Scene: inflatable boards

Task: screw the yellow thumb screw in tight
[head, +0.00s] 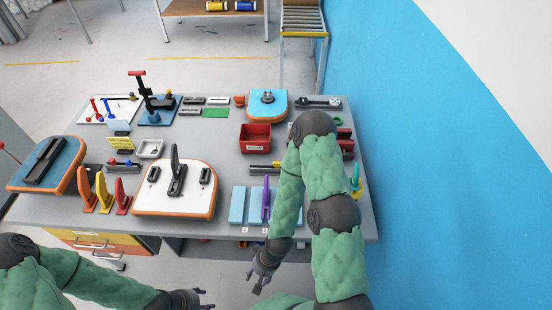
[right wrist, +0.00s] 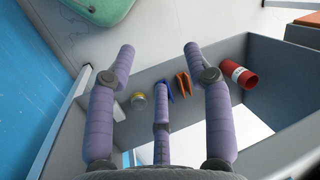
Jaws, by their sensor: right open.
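I cannot pick out a yellow thumb screw for certain in either view. The closest match is a small teal and yellow item (head: 356,182) at the table's right edge, too small to make out. My right gripper (head: 262,278) hangs in front of the table's near edge, below the light blue blocks. In the right wrist view my right gripper (right wrist: 160,72) has its purple fingers spread with nothing between them. My left gripper (head: 204,299) is low in front of the table, with its fingers apart and nothing visible between them.
The grey table (head: 222,149) holds a white board (head: 150,199) with a black lever, a blue board (head: 258,113), a red bin (head: 255,138) and coloured fins. A blue wall (head: 420,180) stands close at right. The wrist view shows a grey compartment holding a red cylinder (right wrist: 240,75).

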